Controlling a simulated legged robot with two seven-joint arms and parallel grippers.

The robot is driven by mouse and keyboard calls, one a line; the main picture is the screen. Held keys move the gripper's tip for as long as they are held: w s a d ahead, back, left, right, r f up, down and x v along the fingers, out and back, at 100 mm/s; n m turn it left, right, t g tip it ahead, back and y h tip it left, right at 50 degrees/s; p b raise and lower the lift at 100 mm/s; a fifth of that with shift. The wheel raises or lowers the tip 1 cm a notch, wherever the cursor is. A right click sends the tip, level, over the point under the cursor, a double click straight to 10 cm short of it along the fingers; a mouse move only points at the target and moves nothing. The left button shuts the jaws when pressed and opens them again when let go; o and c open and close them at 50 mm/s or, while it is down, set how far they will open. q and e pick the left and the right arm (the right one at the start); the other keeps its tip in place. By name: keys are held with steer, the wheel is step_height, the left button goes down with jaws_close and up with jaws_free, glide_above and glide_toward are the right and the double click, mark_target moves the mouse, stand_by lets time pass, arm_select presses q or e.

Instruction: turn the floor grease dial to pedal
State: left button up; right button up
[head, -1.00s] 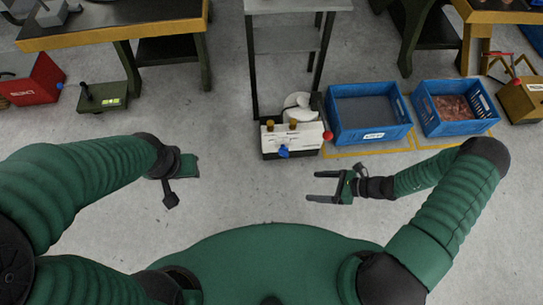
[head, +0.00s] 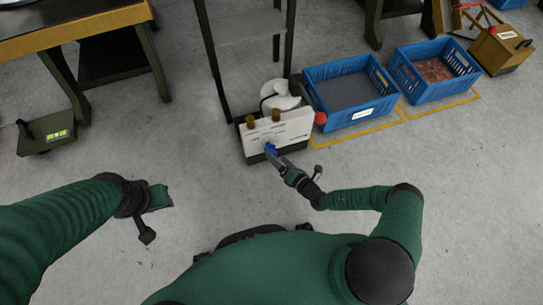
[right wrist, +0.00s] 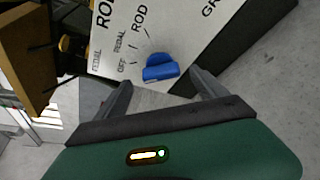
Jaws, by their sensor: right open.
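The grease unit (head: 285,136) is a low box with a white panel on the floor, in the upper middle of the head view. Its blue dial (head: 270,149) sits low on the panel. In the right wrist view the blue dial (right wrist: 160,68) shows beside printed labels OFF, PEDAL and ROD with short marks; I cannot tell which mark it points to. My right gripper (head: 277,159) is at the dial. Its open fingers (right wrist: 158,82) stand to either side of the dial's near edge, with no clear contact. My left gripper (head: 160,197) hangs over bare floor, its jaws unclear.
A red knob (head: 320,118) sticks out at the unit's right end. Blue crates (head: 352,92) stand to the right inside yellow floor lines. A metal stand (head: 245,42) rises behind the unit. A green pedal box (head: 47,133) lies far left. Floor in front is clear.

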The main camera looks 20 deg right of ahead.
steer(key=b+x, duration=0.1)
steer(key=x, duration=0.1)
steer(key=b+x, duration=0.1)
steer(key=x, duration=0.1)
steer(key=shift+w+f, duration=0.25)
steer(key=shift+f, duration=0.05)
steer(key=shift+w, duration=0.3)
arm_select(q)
steer(key=f, duration=0.3)
steer(key=shift+d, duration=0.25)
arm_select(e)
steer(key=shift+r, duration=0.1)
arm_select(q)
steer(key=shift+a, duration=0.1)
